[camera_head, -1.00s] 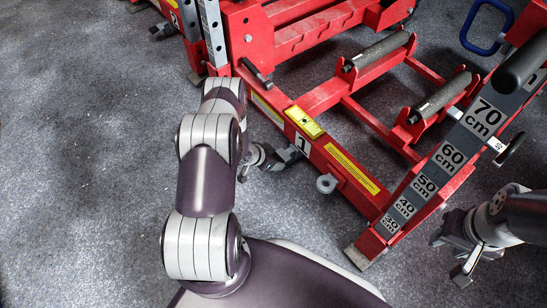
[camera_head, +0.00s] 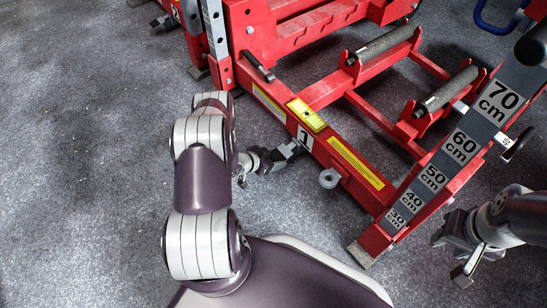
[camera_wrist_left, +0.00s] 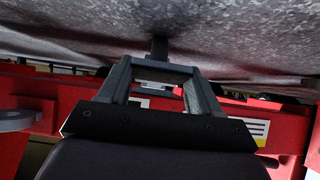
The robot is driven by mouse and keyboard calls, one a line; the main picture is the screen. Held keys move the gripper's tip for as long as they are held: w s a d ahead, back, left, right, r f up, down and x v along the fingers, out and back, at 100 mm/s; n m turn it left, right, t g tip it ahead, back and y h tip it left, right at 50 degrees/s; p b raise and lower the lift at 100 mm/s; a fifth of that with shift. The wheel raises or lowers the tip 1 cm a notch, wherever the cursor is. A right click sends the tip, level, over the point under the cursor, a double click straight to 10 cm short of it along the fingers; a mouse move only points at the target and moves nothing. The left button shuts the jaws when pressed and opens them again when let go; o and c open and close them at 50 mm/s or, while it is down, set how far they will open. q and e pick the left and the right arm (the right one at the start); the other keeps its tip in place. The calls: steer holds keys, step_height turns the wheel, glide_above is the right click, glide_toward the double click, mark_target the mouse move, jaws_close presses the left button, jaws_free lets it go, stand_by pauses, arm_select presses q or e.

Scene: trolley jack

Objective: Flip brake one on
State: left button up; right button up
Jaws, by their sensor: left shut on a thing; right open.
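The number 1 plate (camera_head: 305,138) marks the near red rail, beside a yellow label block (camera_head: 306,115). My left gripper (camera_head: 292,149) is low against the outer side of this rail, just below the plate. It is shut on what seems to be the lever of brake one, which is largely hidden by the fingers; the lever's position cannot be told. In the left wrist view, the fingers of my left gripper (camera_wrist_left: 159,50) come together in front of the red rail (camera_wrist_left: 278,118). My right gripper (camera_head: 450,258) is open and empty at the lower right.
A tow eye (camera_head: 329,178) sticks out from the rail, right of my left gripper. A slanted height scale (camera_head: 461,148) stands before my right gripper. Two grey rollers (camera_head: 384,46) (camera_head: 446,92) lie on the frame. The carpet at left (camera_head: 80,150) is clear.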

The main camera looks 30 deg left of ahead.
arm_select(q)
steer(key=o, duration=1.5)
steer(key=shift+f, duration=0.15)
steer(key=p+v, duration=0.7)
steer(key=v, duration=0.5)
steer(key=shift+s+a+p, duration=0.15)
steer(key=shift+s+p, duration=0.15)
steer(key=shift+p, duration=0.05)
